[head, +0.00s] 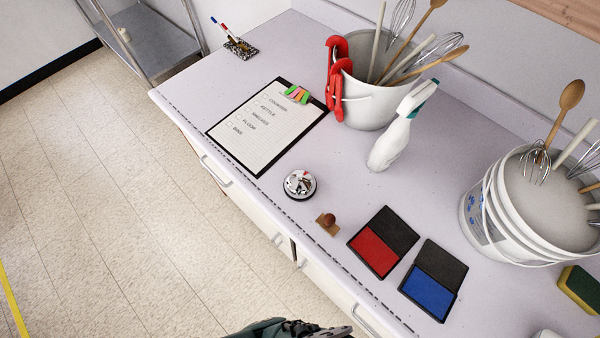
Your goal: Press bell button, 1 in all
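The bell (300,184) is a round chrome desk bell on a dark base, standing near the front edge of the counter. Its button is on the top, too small to make out clearly. Part of my gripper (300,329) shows at the bottom edge of the head view, below the bell in the picture and well apart from it. Most of the gripper is cut off by the frame, so its opening and fingertips cannot be judged.
Near the bell stand a wooden stamp (328,222), a red ink pad (374,252), a blue ink pad (429,292), a clipboard (262,128) and a spray bottle (390,145). Utensil buckets (368,105) (490,215) stand farther back.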

